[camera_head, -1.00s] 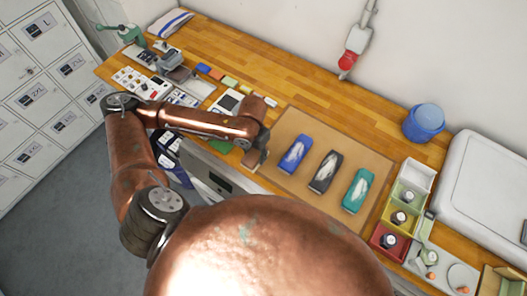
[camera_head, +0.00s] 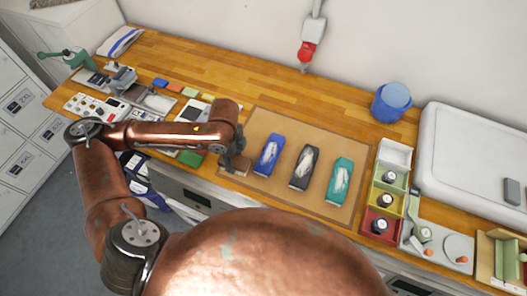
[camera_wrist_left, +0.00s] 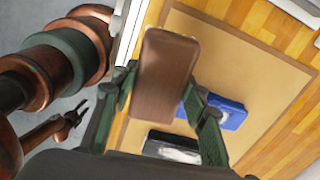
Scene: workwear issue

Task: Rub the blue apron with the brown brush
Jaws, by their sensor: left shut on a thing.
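The blue apron (camera_head: 269,153) lies folded on the brown board, with a pale patch on top. It also shows in the left wrist view (camera_wrist_left: 230,113), partly hidden by a finger. My left gripper (camera_head: 238,163) is just left of the apron. In the left wrist view it is shut on the brown brush (camera_wrist_left: 163,75), whose flat brown back faces the camera. I cannot tell whether the brush touches the board. My right gripper (camera_wrist_left: 72,120) is small at the left of the wrist view, away from the board; its jaws are unclear.
A black folded apron (camera_head: 304,168) and a green one (camera_head: 340,181) lie to the right on the board (camera_head: 325,143). Trays with dark round items (camera_head: 380,226) and a blue tub (camera_head: 391,102) stand further right.

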